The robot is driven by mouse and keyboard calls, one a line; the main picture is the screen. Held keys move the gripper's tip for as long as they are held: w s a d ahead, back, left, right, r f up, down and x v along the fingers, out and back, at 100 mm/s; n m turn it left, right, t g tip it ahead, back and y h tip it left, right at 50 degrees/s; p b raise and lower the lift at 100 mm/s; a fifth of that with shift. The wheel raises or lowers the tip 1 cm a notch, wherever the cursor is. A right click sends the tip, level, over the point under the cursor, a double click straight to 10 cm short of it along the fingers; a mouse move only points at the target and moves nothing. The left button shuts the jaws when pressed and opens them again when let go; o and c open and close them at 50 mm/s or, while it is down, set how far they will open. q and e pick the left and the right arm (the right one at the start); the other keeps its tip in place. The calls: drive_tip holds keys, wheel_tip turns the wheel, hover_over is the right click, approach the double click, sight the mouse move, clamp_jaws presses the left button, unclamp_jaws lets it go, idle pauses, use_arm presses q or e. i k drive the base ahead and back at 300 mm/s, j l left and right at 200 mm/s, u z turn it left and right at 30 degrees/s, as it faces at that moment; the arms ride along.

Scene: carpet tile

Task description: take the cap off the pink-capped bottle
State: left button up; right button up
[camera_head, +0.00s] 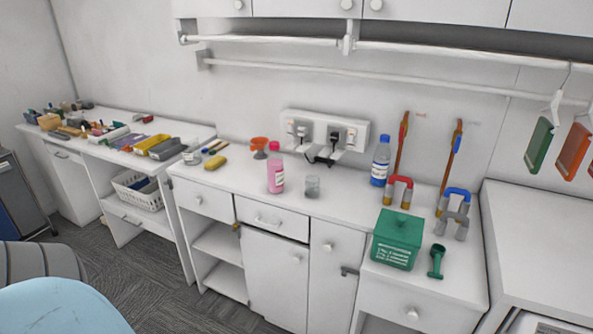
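The pink-capped bottle (276,177) stands upright on the white counter (334,207), left of the middle of the head view. Its pink cap (275,147) is on its top. The bottle is pink with a pale label. Neither of my grippers is in view, and nothing touches the bottle.
A blue-capped bottle (380,162), a green box (397,240) and a green scoop (437,262) are further right. The counter before the bottle is clear.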

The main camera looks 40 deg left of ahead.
sight(275, 166)
drive_tip(key=j+z, duration=0.25)
drive_tip(key=j, duration=0.8)
drive_tip(key=k+j+z, duration=0.1)
drive_tip(key=j+z, duration=0.15)
drive_tip(key=j, duration=1.5)
drive_tip(key=k+j, duration=0.15)
drive_tip(key=j, duration=1.3)
drive_tip(key=k+z, duration=0.05)
